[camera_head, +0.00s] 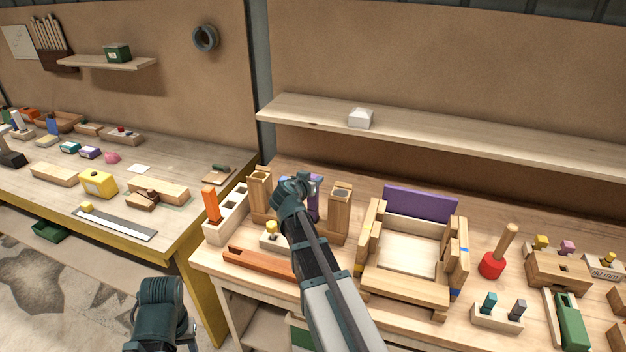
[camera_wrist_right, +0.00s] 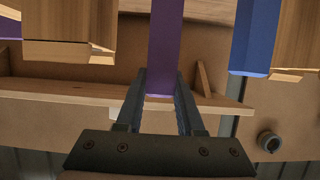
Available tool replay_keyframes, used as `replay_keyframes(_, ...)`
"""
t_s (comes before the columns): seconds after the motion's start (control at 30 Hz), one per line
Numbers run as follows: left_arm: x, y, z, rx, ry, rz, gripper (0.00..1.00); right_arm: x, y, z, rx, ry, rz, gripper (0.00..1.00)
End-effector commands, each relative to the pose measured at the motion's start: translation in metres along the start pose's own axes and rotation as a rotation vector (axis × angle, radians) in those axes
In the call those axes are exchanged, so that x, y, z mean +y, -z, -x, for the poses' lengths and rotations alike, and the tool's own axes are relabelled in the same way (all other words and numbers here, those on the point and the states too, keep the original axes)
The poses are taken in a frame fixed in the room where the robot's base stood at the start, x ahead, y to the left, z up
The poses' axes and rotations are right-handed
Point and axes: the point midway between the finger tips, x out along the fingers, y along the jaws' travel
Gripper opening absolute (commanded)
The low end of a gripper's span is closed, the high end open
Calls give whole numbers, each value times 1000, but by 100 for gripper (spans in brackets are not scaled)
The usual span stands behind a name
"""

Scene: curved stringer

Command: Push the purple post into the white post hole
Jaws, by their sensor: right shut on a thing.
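The purple post (camera_head: 315,210) stands upright among wooden parts on the bench, partly hidden behind my right gripper (camera_head: 307,182). In the right wrist view the purple post (camera_wrist_right: 166,48) runs between the two fingers of the right gripper (camera_wrist_right: 161,88), which is shut on it. A pale whitish block (camera_head: 234,214) with dark square holes lies to the left in the head view. An orange post (camera_head: 211,205) stands upright at its left end. My left gripper (camera_head: 160,300) is low at the bottom left, and its fingers cannot be made out.
Wooden uprights (camera_head: 260,193) and (camera_head: 339,212) stand either side of the right gripper. A small block with a yellow knob (camera_head: 271,229) and a red-brown bar (camera_head: 258,262) lie in front. A wooden frame with a purple back panel (camera_head: 419,204) is to the right.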

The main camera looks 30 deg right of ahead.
Motion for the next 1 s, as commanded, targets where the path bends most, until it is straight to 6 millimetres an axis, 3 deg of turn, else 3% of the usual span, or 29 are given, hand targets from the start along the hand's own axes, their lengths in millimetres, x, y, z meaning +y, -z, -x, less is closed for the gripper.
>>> replay_keyframes(1.0, 2, 2, -25, 0, 0, 0, 50, 0, -24, -10, 0, 0, 0, 0)
